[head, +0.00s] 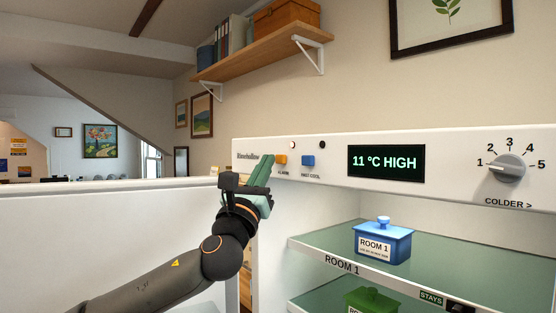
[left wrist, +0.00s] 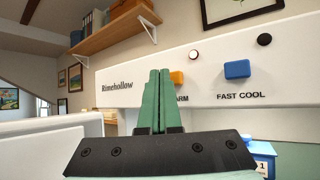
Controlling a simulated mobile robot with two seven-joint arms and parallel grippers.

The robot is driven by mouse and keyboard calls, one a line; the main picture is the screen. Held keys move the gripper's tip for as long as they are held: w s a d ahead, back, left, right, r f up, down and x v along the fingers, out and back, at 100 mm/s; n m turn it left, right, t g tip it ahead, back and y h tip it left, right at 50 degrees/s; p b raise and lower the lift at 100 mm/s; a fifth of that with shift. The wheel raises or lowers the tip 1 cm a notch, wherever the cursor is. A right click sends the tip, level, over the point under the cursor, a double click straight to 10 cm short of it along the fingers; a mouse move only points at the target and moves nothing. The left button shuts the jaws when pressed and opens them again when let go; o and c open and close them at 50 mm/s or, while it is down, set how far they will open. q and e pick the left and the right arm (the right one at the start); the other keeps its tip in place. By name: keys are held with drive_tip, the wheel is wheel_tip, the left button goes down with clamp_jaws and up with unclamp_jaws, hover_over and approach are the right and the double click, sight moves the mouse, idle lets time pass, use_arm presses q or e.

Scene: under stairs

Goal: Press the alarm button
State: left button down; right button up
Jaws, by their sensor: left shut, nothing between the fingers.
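The orange alarm button (head: 281,160) sits on the white control panel of the fridge, above the label ALARM. It also shows in the left wrist view (left wrist: 177,78), just right of my fingertips and partly hidden by them. My left gripper (head: 266,163) is shut and empty, its green fingers pointing up toward the panel beside the orange button. I cannot tell whether the fingertips touch the panel or the button. A white round light (head: 292,145) is above the alarm button. My right gripper is not in view.
A blue FAST COOL button (head: 308,161) is close to the right of the alarm button. The display (head: 386,162) reads 11 °C HIGH, with a grey dial (head: 507,167) further right. Below, a blue ROOM 1 box (head: 383,243) stands on a glass shelf. A wooden shelf (head: 260,46) hangs above.

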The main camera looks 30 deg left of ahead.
use_arm(q)
drive_tip(key=shift+w+d, duration=0.15)
drive_tip(key=shift+w, duration=0.35)
idle(0.4)
drive_tip(key=shift+s+a, duration=0.2)
drive_tip(key=shift+s, duration=0.4)
drive_tip(key=s, duration=0.1)
drive_tip(key=s+a, duration=0.1)
drive_tip(key=s, duration=0.1)
drive_tip(key=s+a, duration=0.1)
drive_tip(key=s, duration=0.1)
drive_tip(key=shift+s+a, duration=0.15)
drive_tip(key=shift+s, duration=0.1)
idle(0.6)
